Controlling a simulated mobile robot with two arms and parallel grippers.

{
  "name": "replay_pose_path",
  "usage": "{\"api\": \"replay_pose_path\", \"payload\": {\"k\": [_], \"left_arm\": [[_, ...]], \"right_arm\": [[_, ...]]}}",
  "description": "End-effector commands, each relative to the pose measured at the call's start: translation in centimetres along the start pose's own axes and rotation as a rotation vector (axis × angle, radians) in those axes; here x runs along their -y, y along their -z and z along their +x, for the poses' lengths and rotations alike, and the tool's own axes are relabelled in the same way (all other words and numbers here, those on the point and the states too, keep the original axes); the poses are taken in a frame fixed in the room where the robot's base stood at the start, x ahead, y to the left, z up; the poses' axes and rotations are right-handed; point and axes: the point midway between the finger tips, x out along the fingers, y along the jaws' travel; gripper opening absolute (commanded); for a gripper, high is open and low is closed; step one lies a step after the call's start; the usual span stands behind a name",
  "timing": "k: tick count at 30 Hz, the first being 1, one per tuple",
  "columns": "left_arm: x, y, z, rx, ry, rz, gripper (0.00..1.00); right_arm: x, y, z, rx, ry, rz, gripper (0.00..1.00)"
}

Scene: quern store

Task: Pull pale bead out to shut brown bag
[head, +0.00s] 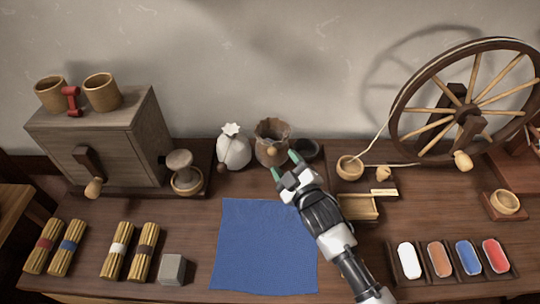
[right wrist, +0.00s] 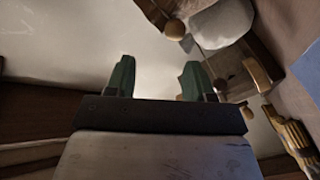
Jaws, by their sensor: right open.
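The brown bag (head: 272,133) stands upright at the back of the table with its ruffled mouth spread open. A pale bead (head: 271,153) sits at its front. In the right wrist view, the brown bag (right wrist: 158,10) is at the top edge, cut off, with the pale bead (right wrist: 174,30) beside it. My right gripper (head: 286,164) is open and empty, its green fingertips just in front of the bag and near the bead. The fingers show apart in the right wrist view (right wrist: 158,78). My left gripper is not in view.
A white bag (head: 233,150) with a brown bead stands close left of the brown bag. A blue cloth (head: 262,250) lies flat in front. A spinning wheel (head: 466,112) stands at the right, a wooden quern box (head: 125,145) at the left.

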Motion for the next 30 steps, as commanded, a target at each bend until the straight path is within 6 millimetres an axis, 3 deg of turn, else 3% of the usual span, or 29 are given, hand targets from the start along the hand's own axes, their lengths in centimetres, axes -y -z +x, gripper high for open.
{"api": "replay_pose_path", "payload": {"k": [1,7,11,24,30], "left_arm": [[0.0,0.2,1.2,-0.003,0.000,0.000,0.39],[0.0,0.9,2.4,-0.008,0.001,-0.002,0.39],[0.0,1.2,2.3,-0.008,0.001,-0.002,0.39],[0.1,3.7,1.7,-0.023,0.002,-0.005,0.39],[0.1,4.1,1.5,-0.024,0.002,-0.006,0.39]], "right_arm": [[0.9,-0.9,0.1,-0.004,-0.001,-0.003,0.53],[1.9,-2.0,0.2,-0.010,-0.003,-0.006,0.53],[1.9,-2.0,0.8,-0.011,-0.004,-0.006,0.53],[1.9,-1.9,6.9,-0.009,-0.003,-0.006,0.53],[1.9,-1.9,7.7,-0.009,-0.002,-0.005,0.53]]}}
